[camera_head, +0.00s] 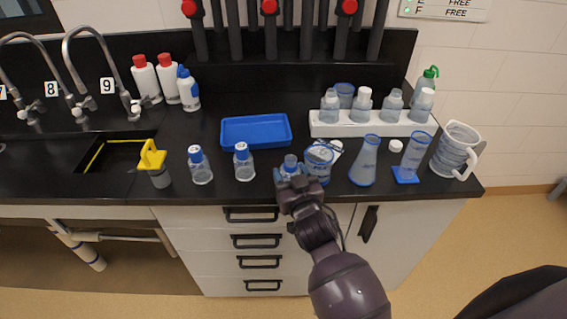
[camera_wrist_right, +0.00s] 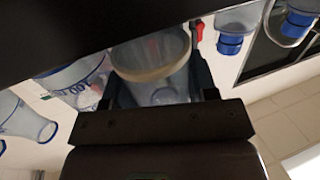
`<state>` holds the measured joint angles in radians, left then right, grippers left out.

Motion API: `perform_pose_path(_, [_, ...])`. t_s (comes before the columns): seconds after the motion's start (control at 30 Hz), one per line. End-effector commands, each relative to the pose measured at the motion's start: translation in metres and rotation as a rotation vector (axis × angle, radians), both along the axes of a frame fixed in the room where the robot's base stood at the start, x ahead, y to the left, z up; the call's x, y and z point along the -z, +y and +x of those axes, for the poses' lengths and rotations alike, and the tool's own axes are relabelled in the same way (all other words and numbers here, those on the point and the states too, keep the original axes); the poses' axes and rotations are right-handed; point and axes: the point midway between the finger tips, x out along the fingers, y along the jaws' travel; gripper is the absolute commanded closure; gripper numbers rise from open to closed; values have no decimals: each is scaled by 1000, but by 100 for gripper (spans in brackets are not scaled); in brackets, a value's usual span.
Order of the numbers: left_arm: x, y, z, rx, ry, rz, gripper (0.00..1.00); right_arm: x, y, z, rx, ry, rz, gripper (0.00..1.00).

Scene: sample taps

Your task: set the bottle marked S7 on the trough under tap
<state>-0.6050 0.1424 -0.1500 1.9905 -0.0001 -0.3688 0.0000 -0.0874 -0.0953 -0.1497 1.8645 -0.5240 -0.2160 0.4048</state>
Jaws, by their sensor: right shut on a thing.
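My right gripper (camera_head: 292,178) is at the front edge of the black counter, shut on a clear bottle (camera_head: 290,164) with a blue top. In the right wrist view the held bottle (camera_wrist_right: 160,68) sits between the fingers; no marking on it can be read. Two more clear bottles with blue caps, a near one (camera_head: 243,162) and a farther one (camera_head: 200,166), stand to the left with labels too small to read. Curved taps (camera_head: 90,75) marked 8 and 9, and part of a 7, stand at the left above a dark sunken trough (camera_head: 88,182). My left gripper is not seen.
A blue tray (camera_head: 256,131) lies behind the bottles. A yellow-topped container (camera_head: 157,165) stands beside the trough. A beaker (camera_head: 318,162), a flask (camera_head: 364,162), a cylinder (camera_head: 414,155) and a jug (camera_head: 455,150) stand to the right. A white rack (camera_head: 370,128) holds several bottles.

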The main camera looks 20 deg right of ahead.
Motion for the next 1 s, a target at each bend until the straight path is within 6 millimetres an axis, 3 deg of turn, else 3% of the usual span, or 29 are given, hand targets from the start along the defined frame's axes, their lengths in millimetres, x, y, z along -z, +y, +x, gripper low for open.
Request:
perform_pose_path(0.27, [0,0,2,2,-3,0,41,0,0,20,1,0,-1,70])
perform_pose_path(0.43, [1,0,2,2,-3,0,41,0,0,44,0,0,-1,70])
perform_pose_path(1.0, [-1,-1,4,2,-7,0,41,15,0,50,0,2,1,70])
